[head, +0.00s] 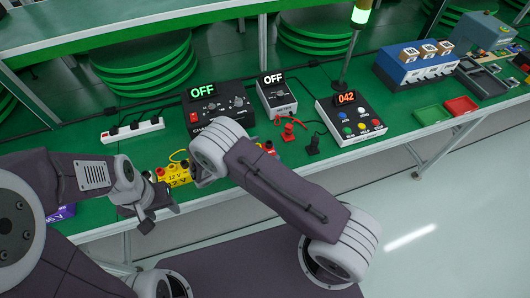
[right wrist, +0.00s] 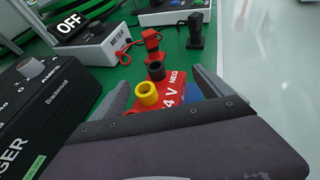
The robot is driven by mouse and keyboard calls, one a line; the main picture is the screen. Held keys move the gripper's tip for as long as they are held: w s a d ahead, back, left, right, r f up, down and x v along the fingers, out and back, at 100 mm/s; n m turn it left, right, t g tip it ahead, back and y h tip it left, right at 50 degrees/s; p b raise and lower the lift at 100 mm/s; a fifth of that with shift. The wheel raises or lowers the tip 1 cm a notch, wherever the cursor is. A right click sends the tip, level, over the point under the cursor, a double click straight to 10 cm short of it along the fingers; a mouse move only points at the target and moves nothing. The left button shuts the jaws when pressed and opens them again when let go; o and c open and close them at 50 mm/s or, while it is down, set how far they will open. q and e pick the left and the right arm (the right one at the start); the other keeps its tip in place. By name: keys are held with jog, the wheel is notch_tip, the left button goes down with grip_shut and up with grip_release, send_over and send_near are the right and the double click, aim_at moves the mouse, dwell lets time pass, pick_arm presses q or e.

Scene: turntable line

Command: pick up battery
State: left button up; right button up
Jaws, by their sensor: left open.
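A red battery (right wrist: 172,103) marked "4 V" and "NEG", with one yellow and one black terminal on top, stands between the fingers of my right gripper (right wrist: 162,92) in the right wrist view. The fingers are apart, one on each side; whether they touch it I cannot tell. In the head view my right arm hides most of this battery, and a bit of red (head: 268,147) shows beside the arm. A yellow 12 V battery (head: 179,180) stands left of my right wrist. My left gripper (head: 143,217) is open and empty at the bench's front edge.
A charger (head: 222,115) and a meter (head: 277,99), both reading OFF, stand behind. A button box (head: 350,122) reads 042. A purple battery (head: 62,213) is partly hidden at left. Green and red trays stand at right.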

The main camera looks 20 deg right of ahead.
jog(key=shift+v, duration=0.85)
jog(key=c, duration=1.4)
jog(key=shift+d+f, duration=0.15)
jog(key=shift+d, duration=0.1)
grip_shut()
notch_tip(320, 180, up, 5)
jog(key=shift+d+f, duration=0.15)
jog(key=shift+f, duration=0.05)
jog(key=s+d+r, duration=0.6)
jog(key=s+d, duration=0.1)
jog(key=d, duration=0.1)
jog(key=shift+s+d+r, duration=0.2)
jog(key=shift+d+r, duration=0.05)
jog(key=shift+d, duration=0.05)
